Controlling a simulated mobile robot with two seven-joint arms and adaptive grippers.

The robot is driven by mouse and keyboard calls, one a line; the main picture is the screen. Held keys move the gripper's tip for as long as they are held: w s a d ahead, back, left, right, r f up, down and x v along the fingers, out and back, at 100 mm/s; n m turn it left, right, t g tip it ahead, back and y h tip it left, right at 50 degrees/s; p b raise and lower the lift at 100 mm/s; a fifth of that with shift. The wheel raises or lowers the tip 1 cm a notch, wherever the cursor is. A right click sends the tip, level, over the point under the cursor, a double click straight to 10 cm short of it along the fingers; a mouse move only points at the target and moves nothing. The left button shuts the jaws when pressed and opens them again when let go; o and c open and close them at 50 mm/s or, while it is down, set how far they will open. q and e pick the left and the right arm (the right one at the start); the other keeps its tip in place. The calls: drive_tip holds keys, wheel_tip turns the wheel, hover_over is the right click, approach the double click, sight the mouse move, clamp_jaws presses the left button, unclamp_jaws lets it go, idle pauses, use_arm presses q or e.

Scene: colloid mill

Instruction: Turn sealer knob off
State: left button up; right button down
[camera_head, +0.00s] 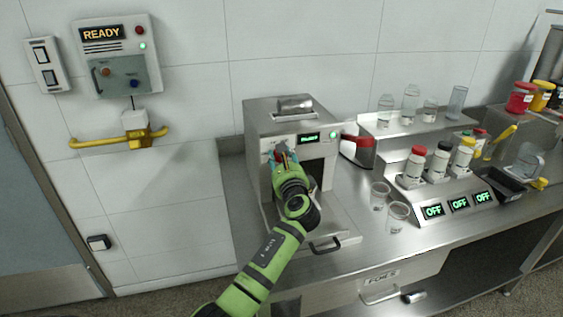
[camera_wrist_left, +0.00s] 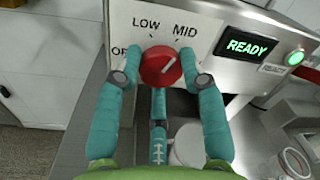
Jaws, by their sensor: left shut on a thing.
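The red sealer knob (camera_wrist_left: 161,66) sits on the pale front panel of the steel machine (camera_head: 271,122). The labels LOW and MID are printed above it, and a partly hidden label starting with O is at its left. In the head view my left gripper (camera_head: 283,158) is at the machine's front and hides the knob. My right gripper is not in view.
A READY display (camera_wrist_left: 247,47) and a lit green button (camera_wrist_left: 296,57) are right of the knob. Clear cups (camera_head: 379,196) and a bottle stand (camera_head: 440,182) occupy the steel counter (camera_head: 352,256) to the right. A READY wall panel (camera_head: 118,55) hangs at the left.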

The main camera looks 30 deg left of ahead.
use_arm(q)
drive_tip(key=n+b, duration=0.5)
drive_tip(key=n+y+b, duration=0.1)
drive_tip(key=n+b, duration=0.4)
drive_tip(key=n, duration=0.1)
drive_tip(key=f+n+b, duration=0.1)
drive_tip(key=n+b, duration=0.5)
drive_tip(key=shift+g+y, duration=0.3)
drive_tip(key=shift+g, duration=0.1)
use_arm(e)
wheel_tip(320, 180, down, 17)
use_arm(q)
drive_tip(key=n+b, duration=0.4)
drive_tip(key=n, duration=0.1)
drive_tip(key=shift+w+n+g+b, duration=0.1)
drive_tip(key=shift+n+g+b, duration=0.2)
drive_tip(key=shift+n+b, duration=0.45)
drive_tip(key=shift+n, duration=0.25)
drive_tip(key=o, duration=1.1)
drive_tip(key=shift+o, duration=0.2)
drive_tip(key=shift+r, duration=0.15)
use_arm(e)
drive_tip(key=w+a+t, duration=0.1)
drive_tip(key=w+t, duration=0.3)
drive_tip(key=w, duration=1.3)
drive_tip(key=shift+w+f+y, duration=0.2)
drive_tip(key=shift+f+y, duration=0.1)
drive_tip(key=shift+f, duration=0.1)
